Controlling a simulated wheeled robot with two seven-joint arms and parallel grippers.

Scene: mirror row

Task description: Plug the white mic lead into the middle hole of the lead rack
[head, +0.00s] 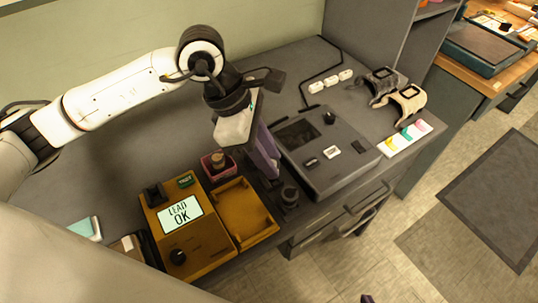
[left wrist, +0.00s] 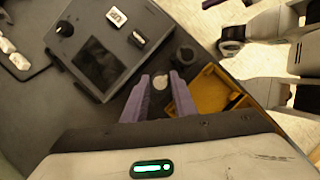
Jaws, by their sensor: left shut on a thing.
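My left gripper (head: 266,158), with purple fingers, points down between the yellow tester and the grey console. In the left wrist view my left gripper (left wrist: 158,100) is shut on a pale round-ended piece (left wrist: 160,82), which I take for the white mic lead; its body is mostly hidden. In the head view the fingers hide it. I cannot pick out the lead rack or its middle hole with certainty. A dark short cylinder (head: 290,196) stands just right of the fingers. My right gripper shows only as purple tips at the top of the left wrist view (left wrist: 230,4), apart, with floor between.
The yellow tester (head: 160,222) reads "LEAD OK", with an empty yellow tray (head: 240,210) beside it. A maroon pot (head: 217,166) stands behind. The grey console (head: 345,170) is close right. The bench's front edge is close.

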